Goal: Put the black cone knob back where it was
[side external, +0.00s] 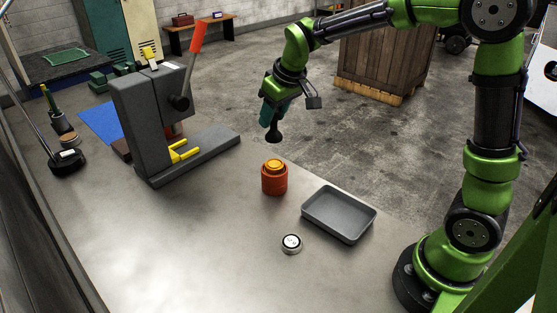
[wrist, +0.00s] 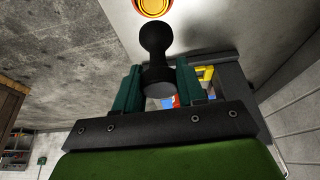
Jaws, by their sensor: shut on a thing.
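My gripper (side external: 272,119) is shut on the black cone knob (side external: 273,136) and holds it in the air over the bench, behind the orange cylinder. In the wrist view the knob (wrist: 155,48) sits between the two green fingers (wrist: 157,90), with its flared end pointing away from the gripper. An orange cylinder with a yellow top (side external: 274,178) stands on the bench below and in front of the knob. Its round top also shows at the upper edge of the wrist view (wrist: 153,6). The knob is apart from it.
A grey press-like fixture (side external: 142,130) with an orange-handled lever and yellow prongs stands to the left. An empty grey tray (side external: 355,232) lies right of the cylinder. A small round silver disc (side external: 291,243) lies in front. The bench's front left is clear.

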